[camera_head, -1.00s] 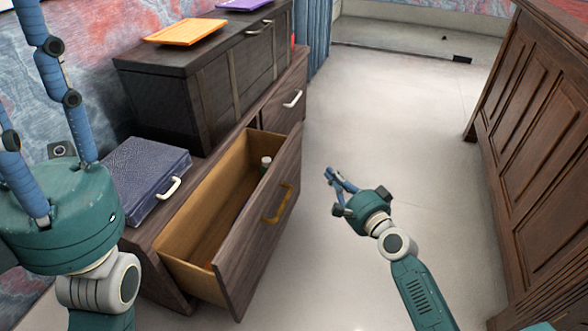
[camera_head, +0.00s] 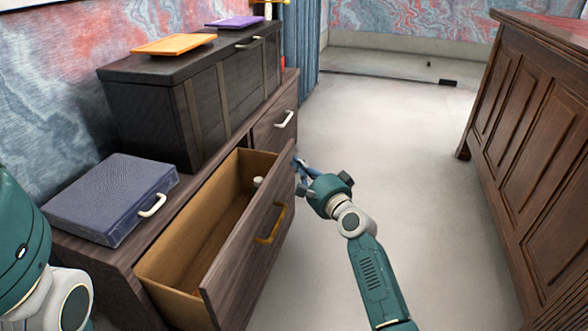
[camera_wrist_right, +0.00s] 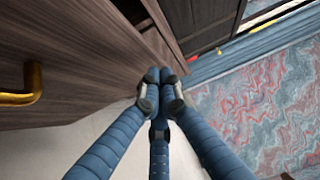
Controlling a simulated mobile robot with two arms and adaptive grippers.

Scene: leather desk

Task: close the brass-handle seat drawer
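The brass-handle drawer (camera_head: 243,258) is pulled well out of the low wooden bench unit. Its brass handle (camera_head: 271,224) is on the outer front panel, and it also shows at the left of the right wrist view (camera_wrist_right: 22,88). My right gripper (camera_head: 299,166) is at the far end of the drawer front. In the wrist view its blue fingers (camera_wrist_right: 160,76) come together at the tips, with nothing seen between them, close to the panel's end edge. I cannot tell whether they touch it. Only my left arm's green housing shows at the left edge; its fingers are out of frame.
A small white-capped item (camera_head: 258,181) is inside the drawer. A blue case (camera_head: 112,198) and a dark chest (camera_head: 150,125) stand on the unit. Beside it is a shut white-handled drawer (camera_head: 272,130). A dark wooden cabinet (camera_head: 535,150) stands right, with clear floor between.

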